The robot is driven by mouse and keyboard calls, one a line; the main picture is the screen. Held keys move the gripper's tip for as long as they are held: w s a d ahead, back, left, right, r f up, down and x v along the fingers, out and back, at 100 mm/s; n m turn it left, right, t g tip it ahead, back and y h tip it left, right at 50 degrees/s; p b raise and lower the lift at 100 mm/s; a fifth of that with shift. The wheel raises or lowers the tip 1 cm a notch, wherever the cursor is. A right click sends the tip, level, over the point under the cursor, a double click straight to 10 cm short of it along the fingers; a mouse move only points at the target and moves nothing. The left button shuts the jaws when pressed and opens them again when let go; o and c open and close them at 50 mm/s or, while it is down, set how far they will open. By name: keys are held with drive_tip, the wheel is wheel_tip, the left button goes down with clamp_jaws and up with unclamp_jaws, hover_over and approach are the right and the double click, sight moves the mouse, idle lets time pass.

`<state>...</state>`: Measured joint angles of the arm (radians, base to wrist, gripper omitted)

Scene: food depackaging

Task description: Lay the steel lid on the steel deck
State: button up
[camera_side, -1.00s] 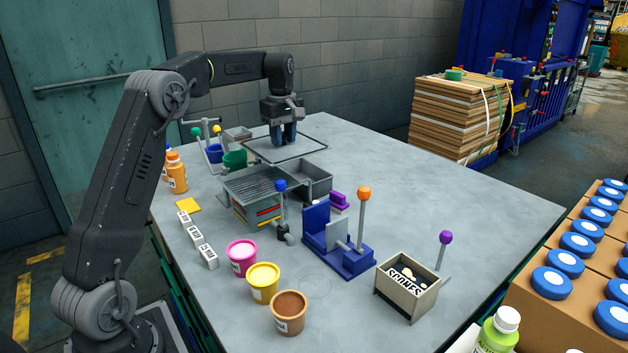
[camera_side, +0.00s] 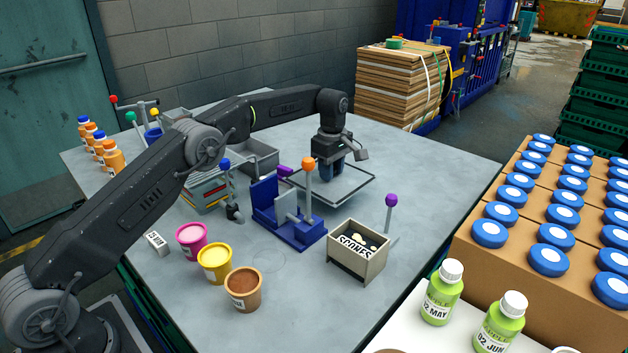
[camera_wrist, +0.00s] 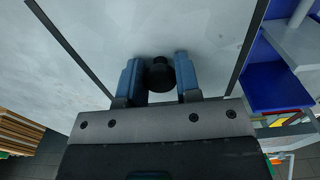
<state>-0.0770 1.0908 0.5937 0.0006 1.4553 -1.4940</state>
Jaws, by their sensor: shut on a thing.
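My gripper (camera_side: 330,172) is shut on the black knob (camera_wrist: 159,74) of the steel lid (camera_side: 352,190). The lid is a wide, flat pale-grey plate with dark edges. In the wrist view the lid (camera_wrist: 195,30) spreads beyond the blue fingers (camera_wrist: 158,78), with a dark edge on either side. It is held roughly level behind the blue fixture; its height above the table is hard to tell. A grey ribbed rack (camera_side: 212,180), which looks like the steel deck, stands at the left, largely hidden behind my arm.
The blue fixture (camera_side: 290,232) with an orange-knobbed lever stands close in front of the lid. A scones box (camera_side: 357,255) and purple-knobbed lever (camera_side: 391,202) are to the right. Pink (camera_side: 192,240), yellow (camera_side: 214,263) and brown (camera_side: 243,288) tubs stand front left. The right rear table is clear.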

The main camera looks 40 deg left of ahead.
drive_tip(key=shift+f, duration=2.95)
drive_tip(key=o, duration=1)
drive_tip(key=shift+f, duration=0.15)
wheel_tip(320, 180, up, 12)
drive_tip(key=shift+r, duration=0.15)
